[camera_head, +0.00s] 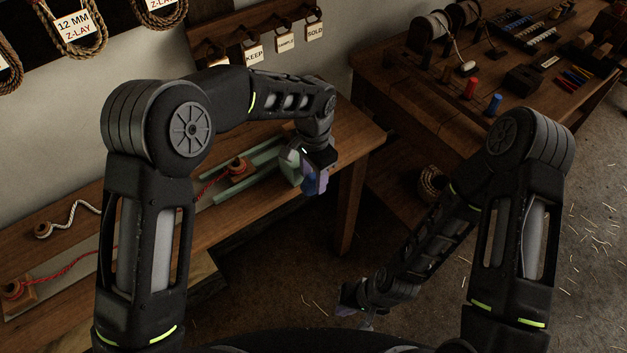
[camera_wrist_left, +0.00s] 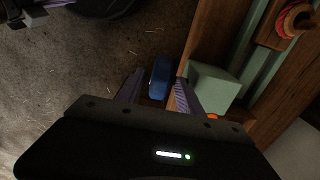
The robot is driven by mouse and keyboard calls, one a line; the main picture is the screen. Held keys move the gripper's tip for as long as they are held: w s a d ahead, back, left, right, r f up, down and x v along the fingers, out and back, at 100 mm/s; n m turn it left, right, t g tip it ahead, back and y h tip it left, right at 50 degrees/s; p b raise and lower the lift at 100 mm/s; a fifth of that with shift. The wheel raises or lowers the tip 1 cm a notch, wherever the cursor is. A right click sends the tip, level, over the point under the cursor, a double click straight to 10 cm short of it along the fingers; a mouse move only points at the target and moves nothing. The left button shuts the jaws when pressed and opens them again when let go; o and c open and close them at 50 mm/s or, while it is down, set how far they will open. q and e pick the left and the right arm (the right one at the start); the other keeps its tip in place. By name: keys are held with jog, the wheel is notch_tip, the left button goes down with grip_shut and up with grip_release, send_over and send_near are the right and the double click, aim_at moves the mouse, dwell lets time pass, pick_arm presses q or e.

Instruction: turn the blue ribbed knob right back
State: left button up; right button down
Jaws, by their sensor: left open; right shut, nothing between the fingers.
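The blue knob (camera_wrist_left: 158,77) shows in the left wrist view, beside a pale green block (camera_wrist_left: 212,86) at the bench edge. In the head view the knob (camera_head: 308,184) is partly hidden by my left gripper (camera_head: 315,178). My left gripper's open fingers (camera_wrist_left: 158,92) lie on either side of the knob in the wrist view, with a gap visible on the left; I cannot tell whether either finger touches it. The knob's ribs and its turn position are too small to make out. My right gripper (camera_head: 356,312) is shut and empty, low over the floor.
The wooden bench (camera_head: 350,128) carries green rails (camera_head: 250,170), a red rope (camera_head: 212,184) and wooden rope holders. A second table (camera_head: 420,95) with spools and tools stands at the back right. Open floor lies in front of the bench.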

aim_at(313, 183)
pick_arm(q)
jog(key=shift+f, duration=1.55)
jog(key=shift+c, duration=0.4)
grip_shut()
